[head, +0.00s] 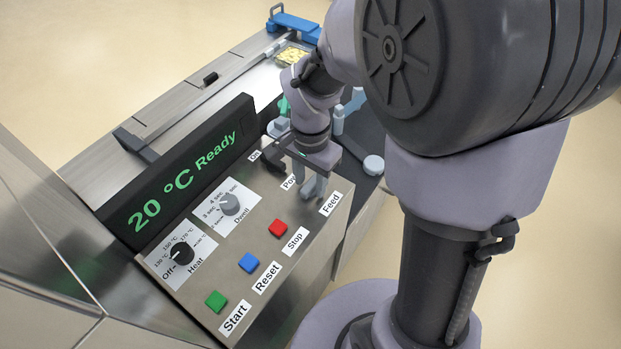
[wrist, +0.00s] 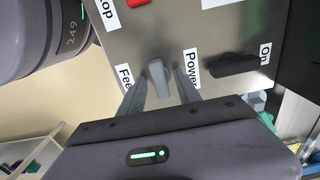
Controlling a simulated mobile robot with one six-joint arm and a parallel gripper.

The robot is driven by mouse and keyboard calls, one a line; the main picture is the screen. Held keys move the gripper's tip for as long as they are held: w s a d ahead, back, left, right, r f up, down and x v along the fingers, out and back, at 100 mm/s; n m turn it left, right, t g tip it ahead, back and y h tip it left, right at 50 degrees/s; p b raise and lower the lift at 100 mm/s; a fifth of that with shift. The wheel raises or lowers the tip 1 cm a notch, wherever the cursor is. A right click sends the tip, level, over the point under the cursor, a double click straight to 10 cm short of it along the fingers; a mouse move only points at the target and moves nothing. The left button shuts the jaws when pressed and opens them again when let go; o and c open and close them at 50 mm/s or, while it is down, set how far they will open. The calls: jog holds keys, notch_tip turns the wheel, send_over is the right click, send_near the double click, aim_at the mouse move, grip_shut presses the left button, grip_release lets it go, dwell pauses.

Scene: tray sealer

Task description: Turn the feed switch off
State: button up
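The feed switch (wrist: 157,78) is a grey lever on the metal control panel, between the Feed label (wrist: 124,77) and the Power label (wrist: 191,66) in the wrist view. My gripper (wrist: 161,88) is open, with one finger on each side of the lever. A gap shows between the lever and each finger. In the head view my gripper (head: 313,184) reaches down to the panel beside the Feed label (head: 331,203). There the fingers largely hide the switch, and I cannot read its on or off position.
A black power switch (wrist: 233,65) sits close to the right finger in the wrist view. Red (head: 278,229), blue (head: 249,263) and green (head: 215,301) buttons line the panel. Heat (head: 182,253) and dwell (head: 230,204) knobs sit below the display (head: 178,180), which reads 20 °C Ready.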

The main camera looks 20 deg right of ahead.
aim_at(311, 184)
notch_tip(311, 184, up, 18)
jog(key=p, duration=0.7)
jog(key=shift+f, duration=0.25)
jog(key=s+a+n+t+y+b, duration=0.1)
jog(key=s+a+n+t+b, duration=0.1)
jog(key=s, duration=0.4)
jog(key=s+a+f+n+t+y+b, duration=0.1)
jog(key=s+n+t+b, duration=0.2)
jog(key=s, duration=0.4)
jog(key=shift+a+f+n+t+b, duration=0.3)
jog(key=shift+a+n+t+b, duration=0.1)
jog(key=shift+n+b, duration=0.4)
